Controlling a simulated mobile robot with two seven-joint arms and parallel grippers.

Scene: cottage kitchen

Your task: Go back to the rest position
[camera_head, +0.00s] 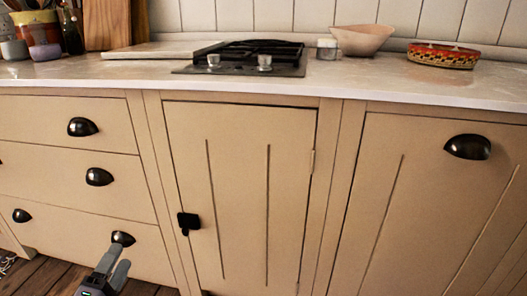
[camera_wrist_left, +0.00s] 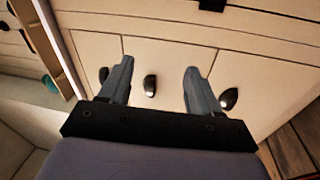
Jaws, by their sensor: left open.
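My left gripper (camera_head: 117,257) is low in the head view, in front of the drawer unit and just below the bottom drawer's dark cup handle (camera_head: 122,238). In the left wrist view its two grey fingers (camera_wrist_left: 158,68) stand wide apart with nothing held between them. A dark cup handle (camera_wrist_left: 150,85) shows beyond the gap between the fingers. Whether the gripper touches the drawer front cannot be told. My right gripper is in neither view.
Cream drawers and a cupboard door (camera_head: 238,190) with a black knob (camera_head: 188,222) run under the pale countertop (camera_head: 130,70). On it are a black hob (camera_head: 245,58), a pink bowl (camera_head: 362,40), a patterned dish (camera_head: 443,56), and cups at the left. Wooden floor lies below.

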